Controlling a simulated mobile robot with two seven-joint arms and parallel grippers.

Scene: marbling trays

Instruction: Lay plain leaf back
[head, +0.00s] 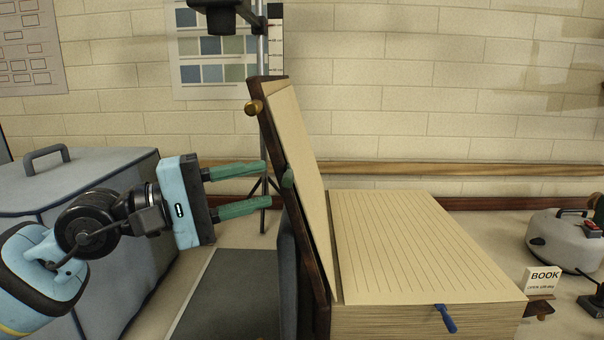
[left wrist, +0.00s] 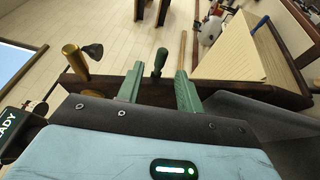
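A thick book lies at the centre right, with a ruled page (head: 400,240) on top of its stack. A plain cream leaf (head: 297,150) stands steeply at the book's left side, against a dark wooden board (head: 262,105). A brass knob (head: 254,107) is near the board's top. A small green handle (head: 287,179) sits at the board's left edge and also shows in the left wrist view (left wrist: 160,62). My left gripper (head: 268,185) is open and empty, its green fingers pointing at the board's back, either side of the handle's line. Contact is unclear. My right gripper is out of view.
A grey-blue case (head: 75,180) stands at left. A dark panel (head: 235,292) lies below the gripper. A blue tab (head: 445,318) sticks out of the book's front. A BOOK sign (head: 542,280) and a grey rounded device (head: 560,240) are at right. A stand rises behind.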

